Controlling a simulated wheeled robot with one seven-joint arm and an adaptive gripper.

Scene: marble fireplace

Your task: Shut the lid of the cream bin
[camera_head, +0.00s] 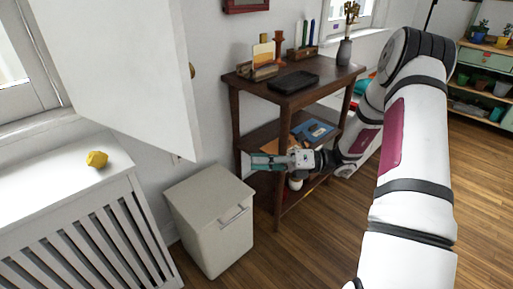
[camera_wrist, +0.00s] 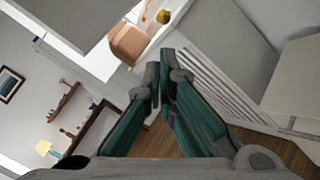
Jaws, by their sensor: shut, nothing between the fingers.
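The cream bin (camera_head: 222,238) stands on the floor left of the wooden shelf. Its lid (camera_head: 207,190) lies flat across the top and looks shut, with no gap that I can make out. A metal handle (camera_head: 234,217) is on its front face. The bin also shows at the right edge of the wrist view (camera_wrist: 300,80), partly cut off. My gripper (camera_head: 254,162) is shut and empty, to the right of the bin and above it, in front of the shelf. Its teal fingers (camera_wrist: 158,88) meet at the tips in the wrist view. They appear apart from the bin.
The dark wooden shelf (camera_head: 236,110) stands right of the bin, close to my gripper. A white door panel (camera_head: 120,70) hangs above and left of the bin. A white slatted radiator cover (camera_head: 85,235) with a yellow object (camera_head: 97,159) is at left. Floor in front is clear.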

